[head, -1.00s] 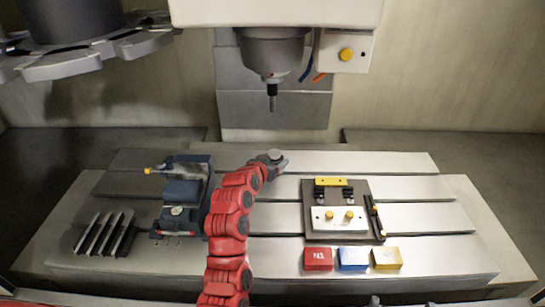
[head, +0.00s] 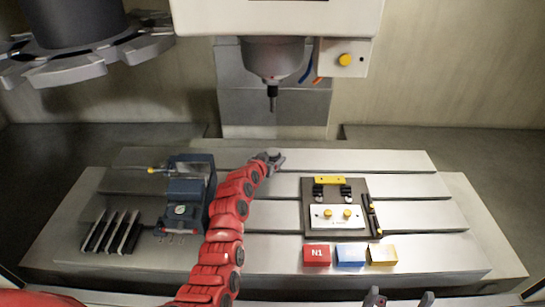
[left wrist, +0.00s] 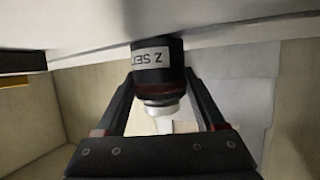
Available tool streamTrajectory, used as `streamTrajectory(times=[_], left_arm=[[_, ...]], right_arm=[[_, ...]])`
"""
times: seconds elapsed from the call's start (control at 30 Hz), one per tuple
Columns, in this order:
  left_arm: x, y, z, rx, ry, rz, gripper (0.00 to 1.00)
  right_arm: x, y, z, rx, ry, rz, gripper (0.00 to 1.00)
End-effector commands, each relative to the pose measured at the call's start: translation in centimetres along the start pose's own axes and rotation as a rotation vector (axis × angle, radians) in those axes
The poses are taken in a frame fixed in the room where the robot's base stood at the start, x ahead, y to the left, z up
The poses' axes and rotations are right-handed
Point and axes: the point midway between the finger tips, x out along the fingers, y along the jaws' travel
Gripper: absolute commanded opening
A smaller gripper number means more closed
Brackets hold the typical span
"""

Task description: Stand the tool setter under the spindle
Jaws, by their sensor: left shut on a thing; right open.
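The tool setter (left wrist: 158,68) shows in the left wrist view as a dark cylinder with a white "Z SE…" label and a pale round end. My left gripper (left wrist: 165,112) is shut on it, a finger on each side. Its dark end meets the pale table surface at the top of that view; I cannot tell if it touches. In the head view my left gripper (head: 273,158) is low over the table's back, below the spindle (head: 272,60) and its tool tip (head: 272,100); the setter is not clearly visible there. My right gripper (head: 399,298) is open and empty at the bottom edge.
The slotted table (head: 410,163) carries a blue vise (head: 187,190) and dark slotted bars (head: 111,231) at left. At right are a fixture plate (head: 337,216) and red (head: 317,256), blue (head: 350,258) and yellow (head: 383,256) blocks. A tool carousel (head: 85,55) hangs upper left.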

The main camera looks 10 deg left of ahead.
Motion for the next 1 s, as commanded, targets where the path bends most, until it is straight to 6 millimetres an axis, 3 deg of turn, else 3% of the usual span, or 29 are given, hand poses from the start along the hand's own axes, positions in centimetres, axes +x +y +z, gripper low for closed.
streamTrajectory(times=[0.2, 0.23, 0.37, 0.77, 1.0], left_arm=[[0.1, 0.0, 0.1, 0.001, 0.005, 0.0, 0.0], [0.1, 0.0, 0.0, 0.001, 0.004, -0.001, 0.75], [0.1, 0.0, 0.0, 0.001, 0.003, 0.0, 0.98], [-0.3, 0.0, 0.0, 0.0, 0.002, 0.001, 1.0], [-2.7, 0.0, 0.1, 0.0, 0.003, 0.0, 1.0]], right_arm=[[-0.5, 0.0, 0.1, 0.0, 0.0, 0.0, 1.0], [-0.4, 0.0, 0.1, 0.0, 0.0, 0.0, 1.0], [-0.3, 0.0, 0.1, 0.0, 0.0, 0.0, 1.0], [-0.2, 0.0, 0.0, 0.0, 0.0, 0.0, 1.0], [-0.9, -0.1, 0.1, 0.0, 0.0, 0.0, 1.0]])
